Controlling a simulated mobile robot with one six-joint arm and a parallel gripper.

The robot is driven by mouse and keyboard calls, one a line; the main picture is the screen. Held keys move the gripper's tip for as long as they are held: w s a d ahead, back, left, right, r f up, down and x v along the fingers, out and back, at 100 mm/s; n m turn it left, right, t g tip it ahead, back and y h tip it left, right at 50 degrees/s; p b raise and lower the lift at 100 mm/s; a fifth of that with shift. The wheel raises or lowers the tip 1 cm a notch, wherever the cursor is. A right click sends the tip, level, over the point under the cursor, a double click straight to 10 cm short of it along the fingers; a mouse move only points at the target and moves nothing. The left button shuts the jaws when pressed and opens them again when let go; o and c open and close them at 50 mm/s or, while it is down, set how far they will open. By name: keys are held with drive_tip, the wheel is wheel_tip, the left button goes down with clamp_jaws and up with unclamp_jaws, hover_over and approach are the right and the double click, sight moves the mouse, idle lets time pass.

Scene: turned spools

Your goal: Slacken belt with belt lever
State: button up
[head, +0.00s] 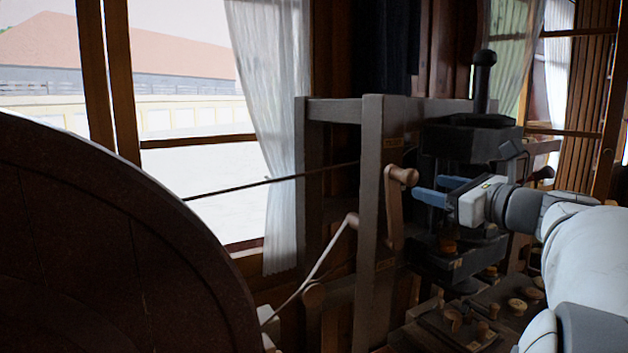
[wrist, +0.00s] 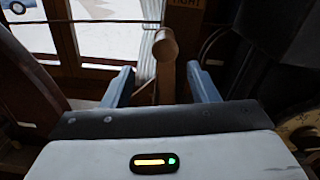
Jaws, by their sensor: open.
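A wooden lever with a round knobbed handle (head: 402,175) is on the side of a grey wooden post (head: 372,225). Its arm hangs below the handle, so the handle end is up, near a small label. In the wrist view the handle (wrist: 165,46) shows beyond and between the fingertips. My gripper (head: 428,190) has blue fingers, open and empty, pointing at the handle from the right. It also shows in the wrist view (wrist: 160,72). It seems just short of the handle; contact is not visible. A thin dark belt (head: 265,183) runs from the large wheel to the frame.
A large dark wheel (head: 110,230) fills the left. A crank-like arm (head: 325,258) is left of the post. A dark machine block (head: 465,140) with an upright handle (head: 483,80) stands behind my gripper. Small spools (head: 517,305) lie on the bench below.

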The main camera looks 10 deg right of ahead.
sight(415, 179)
drive_tip(key=x, duration=0.2)
drive_tip(key=p+x, duration=0.1)
drive_tip(key=x, duration=0.4)
drive_tip(key=shift+w+d+r+p, duration=0.15)
drive_tip(key=shift+w+r+p, duration=0.2)
drive_tip(key=shift+w, duration=0.05)
clamp_jaws()
